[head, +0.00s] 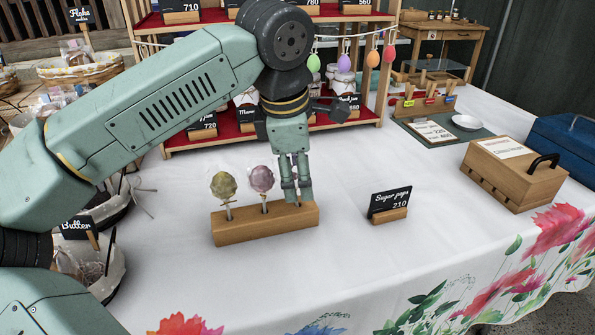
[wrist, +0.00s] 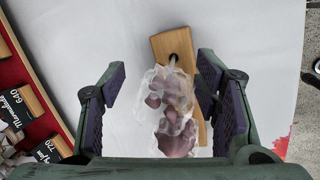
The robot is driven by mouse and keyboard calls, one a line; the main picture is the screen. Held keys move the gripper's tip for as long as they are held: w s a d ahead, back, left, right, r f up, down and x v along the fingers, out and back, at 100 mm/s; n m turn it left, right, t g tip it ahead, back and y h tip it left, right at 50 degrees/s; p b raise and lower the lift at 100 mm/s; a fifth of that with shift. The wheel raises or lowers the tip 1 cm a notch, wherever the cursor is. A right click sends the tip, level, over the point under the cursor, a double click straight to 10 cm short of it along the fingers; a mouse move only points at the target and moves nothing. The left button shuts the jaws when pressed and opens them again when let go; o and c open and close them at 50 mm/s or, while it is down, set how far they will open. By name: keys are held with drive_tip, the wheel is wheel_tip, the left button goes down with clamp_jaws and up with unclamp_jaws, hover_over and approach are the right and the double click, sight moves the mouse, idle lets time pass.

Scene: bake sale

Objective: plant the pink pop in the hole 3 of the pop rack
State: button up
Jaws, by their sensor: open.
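The pop rack (head: 265,228) is a long wooden block on the white tablecloth. A pink-mauve pop (head: 262,179) stands upright near its middle. A yellow-green pop (head: 223,185) stands at its left end. My gripper (head: 297,198) points down at the rack's right end and hides part of its top there. In the wrist view my gripper (wrist: 162,75) is open, its fingers apart on either side of the rack (wrist: 168,42). Two wrapped pops, one (wrist: 165,88) above the other (wrist: 178,137), show between and below the fingers. A dark hole shows by a stick; I cannot tell whether that stick sits in it.
A "Sugar pops" sign (head: 389,204) stands right of the rack. A wooden box (head: 510,172) with a black handle is farther right. The cloth in front of the rack is clear.

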drive_tip(key=v, duration=1.1)
drive_tip(key=shift+r, duration=0.3)
drive_tip(key=shift+s, duration=0.15)
